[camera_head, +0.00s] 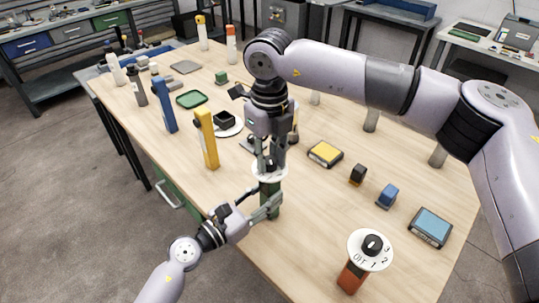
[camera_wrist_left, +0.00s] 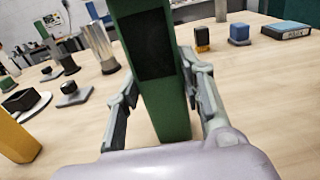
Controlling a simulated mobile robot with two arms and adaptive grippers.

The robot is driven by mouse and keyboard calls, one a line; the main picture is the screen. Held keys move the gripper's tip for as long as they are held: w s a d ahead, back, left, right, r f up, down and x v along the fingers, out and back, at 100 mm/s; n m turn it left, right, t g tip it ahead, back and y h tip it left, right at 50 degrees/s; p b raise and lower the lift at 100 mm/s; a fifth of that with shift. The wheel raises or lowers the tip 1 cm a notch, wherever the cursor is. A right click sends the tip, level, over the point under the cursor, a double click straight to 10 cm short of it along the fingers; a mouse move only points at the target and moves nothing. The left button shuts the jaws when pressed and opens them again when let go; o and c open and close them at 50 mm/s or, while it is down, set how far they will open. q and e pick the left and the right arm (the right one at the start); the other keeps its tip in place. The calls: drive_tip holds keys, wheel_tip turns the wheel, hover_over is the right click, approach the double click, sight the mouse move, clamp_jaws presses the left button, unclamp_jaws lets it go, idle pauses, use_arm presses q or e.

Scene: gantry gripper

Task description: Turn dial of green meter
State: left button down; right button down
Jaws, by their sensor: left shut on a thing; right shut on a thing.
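The green meter (camera_head: 270,197) stands upright on the wooden table, with a round white dial plate (camera_head: 257,174) on top. My left gripper (camera_head: 266,207) comes in low from the left and is shut on the meter's green body. In the left wrist view, the green body with a dark panel (camera_wrist_left: 152,45) stands between the fingers of my left gripper (camera_wrist_left: 165,105). My right gripper (camera_head: 270,165) points straight down from above and is shut on the dial's knob. The knob and the markings on this dial are mostly hidden by the right gripper's fingers.
An orange meter (camera_head: 351,279) with a white dial stands at the front right. A yellow post (camera_head: 206,140) and a blue post (camera_head: 163,105) stand to the left. A yellow-topped box (camera_head: 325,153) and small blocks lie to the right. The table's near edge is close.

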sight(270, 159)
use_arm(q)
drive_tip(key=shift+a, duration=0.1)
use_arm(e)
drive_tip(key=n, duration=0.5)
drive_tip(key=shift+d+n, duration=0.1)
drive_tip(key=shift+n, duration=0.2)
idle(0.4)
drive_tip(key=c, duration=1.3)
unclamp_jaws()
drive_tip(key=shift+r, duration=0.1)
wheel_tip(270, 159, up, 12)
